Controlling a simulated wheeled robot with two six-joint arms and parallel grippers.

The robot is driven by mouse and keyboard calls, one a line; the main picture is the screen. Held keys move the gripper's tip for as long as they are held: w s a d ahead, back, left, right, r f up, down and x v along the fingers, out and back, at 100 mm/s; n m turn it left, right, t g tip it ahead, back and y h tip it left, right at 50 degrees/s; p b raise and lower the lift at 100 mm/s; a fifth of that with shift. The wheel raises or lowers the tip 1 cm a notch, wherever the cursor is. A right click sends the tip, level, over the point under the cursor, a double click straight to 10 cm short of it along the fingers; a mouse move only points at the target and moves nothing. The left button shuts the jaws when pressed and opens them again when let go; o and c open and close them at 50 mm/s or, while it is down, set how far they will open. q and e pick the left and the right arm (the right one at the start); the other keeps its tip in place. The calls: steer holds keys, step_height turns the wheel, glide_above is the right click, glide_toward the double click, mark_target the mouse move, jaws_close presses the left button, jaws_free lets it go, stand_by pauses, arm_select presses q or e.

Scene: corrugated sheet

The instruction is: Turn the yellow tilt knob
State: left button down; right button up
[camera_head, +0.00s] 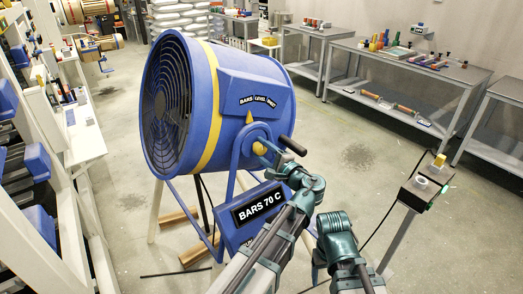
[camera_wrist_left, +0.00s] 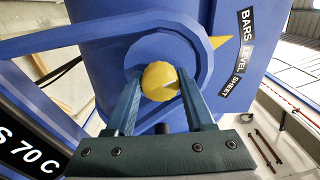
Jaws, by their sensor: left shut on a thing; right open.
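The yellow tilt knob (camera_head: 259,148) is on the side hub of a big blue drum fan (camera_head: 237,72). My left gripper (camera_head: 271,157) is at the knob. In the left wrist view the round knob (camera_wrist_left: 160,80) sits between the two teal fingers of my left gripper (camera_wrist_left: 160,88), which are shut on it. A yellow pointer (camera_head: 249,118) stands above the hub, below the label "BARS LEVEL SHEET"; the pointer also shows in the left wrist view (camera_wrist_left: 222,42). My right gripper (camera_head: 320,258) is low, away from the knob; its fingers are mostly hidden by its wrist.
A blue box (camera_head: 238,229) marked "BARS 70 C" hangs below the drum on the blue stand. A black-ended lever (camera_head: 292,145) juts out beside the hub. A post with a control box (camera_head: 424,190) stands at right. Benches (camera_head: 408,68) with tools line the back.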

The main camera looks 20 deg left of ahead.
arm_select(q)
steer(key=shift+m, duration=0.9)
steer(key=shift+c, duration=1.3)
jaws_free()
steer(key=shift+s+d, duration=0.1)
arm_select(e)
steer(key=shift+d, duration=0.1)
